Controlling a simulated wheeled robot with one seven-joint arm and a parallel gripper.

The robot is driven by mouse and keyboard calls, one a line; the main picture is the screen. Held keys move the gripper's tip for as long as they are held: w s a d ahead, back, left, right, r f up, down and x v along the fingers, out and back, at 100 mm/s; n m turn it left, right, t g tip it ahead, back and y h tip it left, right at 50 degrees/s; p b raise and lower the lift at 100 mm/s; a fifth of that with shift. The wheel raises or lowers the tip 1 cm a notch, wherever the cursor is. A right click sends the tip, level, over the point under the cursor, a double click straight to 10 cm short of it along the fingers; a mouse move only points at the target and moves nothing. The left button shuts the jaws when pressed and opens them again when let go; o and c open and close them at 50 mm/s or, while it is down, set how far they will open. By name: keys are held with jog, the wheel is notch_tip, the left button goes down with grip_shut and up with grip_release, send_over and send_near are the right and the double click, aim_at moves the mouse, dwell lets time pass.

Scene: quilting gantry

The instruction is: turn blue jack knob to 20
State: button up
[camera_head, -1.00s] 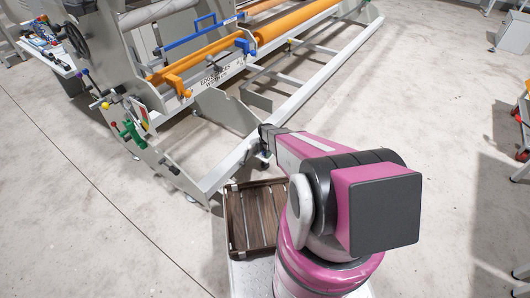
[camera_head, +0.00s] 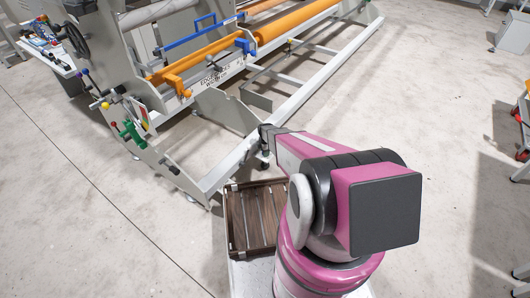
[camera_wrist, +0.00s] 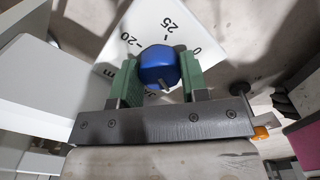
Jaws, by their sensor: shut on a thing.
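In the head view my gripper (camera_head: 265,162) is at the machine's lower rail; the knob is hidden there.
The grey gantry frame (camera_head: 225,108) with orange rollers (camera_head: 290,26) stands ahead and to the left. A slatted wooden crate (camera_head: 234,245) sits just left of my arm. The floor to the right is mostly clear.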

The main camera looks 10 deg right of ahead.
jog(key=m, duration=1.3)
jog(key=shift+m, duration=0.4)
jog(key=m, duration=1.2)
jog(key=shift+m, duration=0.3)
jog(key=o, duration=0.9)
jog(key=shift+o, duration=0.2)
jog(key=shift+r, duration=0.1)
notch_tip(320, 180, up, 11)
jog(key=shift+f, duration=0.2)
